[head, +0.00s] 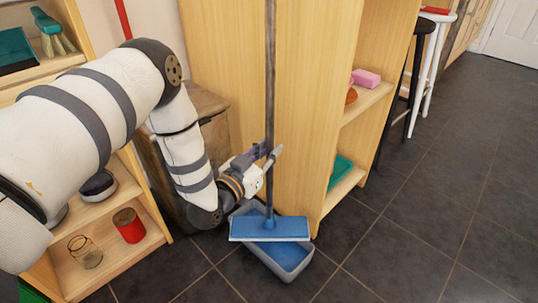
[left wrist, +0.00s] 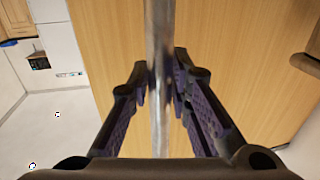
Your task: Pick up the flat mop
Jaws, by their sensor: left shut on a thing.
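The flat mop (head: 270,229) has a blue flat head and a long dark handle (head: 270,75) that stands upright in front of a wooden cabinet. Its head is above a grey-blue tub (head: 290,267) on the floor; I cannot tell whether they touch. My left gripper (head: 270,156) is shut on the handle, above the head. In the left wrist view the handle (left wrist: 158,50) runs between the two fingers (left wrist: 162,92). My right gripper is not in view.
Wooden shelves (head: 66,270) with a red can (head: 129,225) and a glass jar (head: 85,252) stand at the left. The wooden cabinet (head: 225,50) is close behind the mop. Stools (head: 425,70) stand at the back right. The dark tiled floor (head: 430,220) at the right is clear.

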